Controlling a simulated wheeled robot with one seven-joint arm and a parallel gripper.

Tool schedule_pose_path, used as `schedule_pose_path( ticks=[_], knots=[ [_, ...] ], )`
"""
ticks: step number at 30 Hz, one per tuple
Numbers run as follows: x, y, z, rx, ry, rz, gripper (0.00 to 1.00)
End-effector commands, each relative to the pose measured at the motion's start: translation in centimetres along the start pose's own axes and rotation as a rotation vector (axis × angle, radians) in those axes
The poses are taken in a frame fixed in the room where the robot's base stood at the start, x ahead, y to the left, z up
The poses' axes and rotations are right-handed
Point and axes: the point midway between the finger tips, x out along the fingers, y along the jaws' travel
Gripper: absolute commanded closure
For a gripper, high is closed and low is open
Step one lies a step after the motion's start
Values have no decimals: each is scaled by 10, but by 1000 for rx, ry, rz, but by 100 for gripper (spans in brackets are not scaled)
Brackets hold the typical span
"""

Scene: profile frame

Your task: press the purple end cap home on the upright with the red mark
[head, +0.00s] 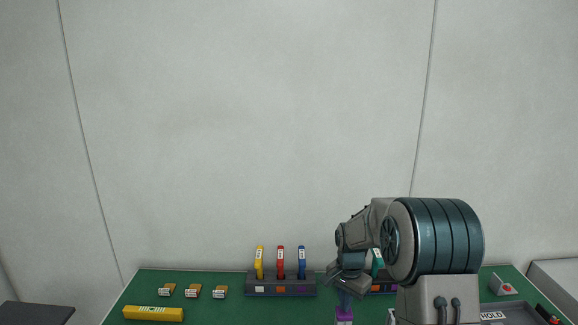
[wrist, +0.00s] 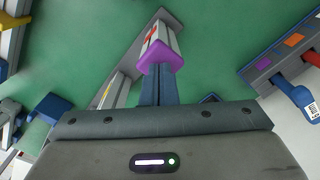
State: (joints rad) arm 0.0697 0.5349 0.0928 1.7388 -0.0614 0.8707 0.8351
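The purple end cap (wrist: 163,55) sits at the top end of the grey upright with the red mark (wrist: 153,35) in the wrist view. In the head view the cap (head: 345,314) shows at the bottom edge, just under my gripper (head: 346,298). The blue fingers of my gripper (wrist: 158,78) are close together, shut with nothing seen between them. Their tips meet the near edge of the cap in the picture. I cannot tell whether they touch it, or whether a gap is left under the cap.
Another upright (wrist: 113,92) with a yellow mark stands to the left in the wrist view. A dark rack (head: 281,289) holds yellow, red and blue tools. Tan labelled blocks (head: 193,291) and a yellow box (head: 153,314) lie left. A HOLD tray (head: 508,315) is right.

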Motion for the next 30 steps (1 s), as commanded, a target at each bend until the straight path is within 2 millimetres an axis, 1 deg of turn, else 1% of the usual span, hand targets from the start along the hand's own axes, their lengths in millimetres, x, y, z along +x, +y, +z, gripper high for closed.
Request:
schedule_pose_path(
  ticks=[19,25,30],
  knots=[
    [11,0,0,0,-1,1,100],
    [6,0,0,0,0,0,100],
    [-4,0,0,0,1,-1,100]
  ],
)
